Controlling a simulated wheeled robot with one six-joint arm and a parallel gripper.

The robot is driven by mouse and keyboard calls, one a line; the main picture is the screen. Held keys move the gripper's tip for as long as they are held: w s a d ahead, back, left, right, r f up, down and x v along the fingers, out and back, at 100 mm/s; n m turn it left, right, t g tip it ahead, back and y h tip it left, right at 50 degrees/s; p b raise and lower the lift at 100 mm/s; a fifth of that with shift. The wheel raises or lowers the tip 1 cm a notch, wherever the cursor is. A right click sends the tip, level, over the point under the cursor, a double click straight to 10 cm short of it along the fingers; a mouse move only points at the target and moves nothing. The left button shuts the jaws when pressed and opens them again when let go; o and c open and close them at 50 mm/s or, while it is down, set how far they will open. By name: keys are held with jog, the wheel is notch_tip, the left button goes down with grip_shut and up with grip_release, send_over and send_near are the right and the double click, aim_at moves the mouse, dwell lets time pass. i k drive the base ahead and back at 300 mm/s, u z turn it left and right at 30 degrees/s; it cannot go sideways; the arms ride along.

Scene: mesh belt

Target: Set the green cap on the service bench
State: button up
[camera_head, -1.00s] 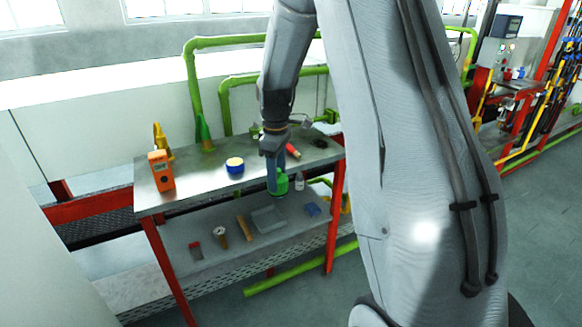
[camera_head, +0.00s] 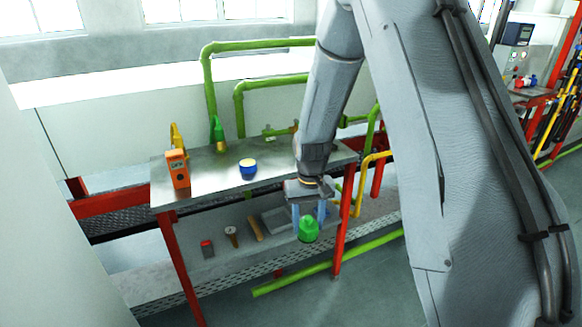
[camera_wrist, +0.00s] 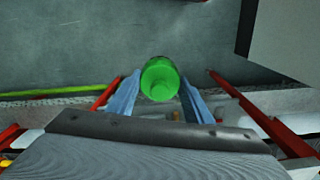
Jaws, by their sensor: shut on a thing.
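The green cap (camera_head: 308,230) is held between the blue fingers of my gripper (camera_head: 308,216), in front of the bench's right part and below the level of its top. In the wrist view the cap (camera_wrist: 160,79) sits between the two fingertips of my gripper (camera_wrist: 160,88), with floor beyond it. My gripper is shut on it. The service bench (camera_head: 215,178) has a grey metal top and red legs. My arm and gripper hide the right part of the bench top.
Small items, including a red-topped one (camera_head: 207,248), lie on the lower shelf. The middle front of the top is bare. Green pipes (camera_head: 207,90) rise behind.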

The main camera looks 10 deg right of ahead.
aim_at(335, 152)
jog(key=z, duration=0.25)
jog(key=k, duration=0.35)
jog(key=z, duration=0.7)
jog(key=i, duration=1.15)
jog(key=u, duration=0.75)
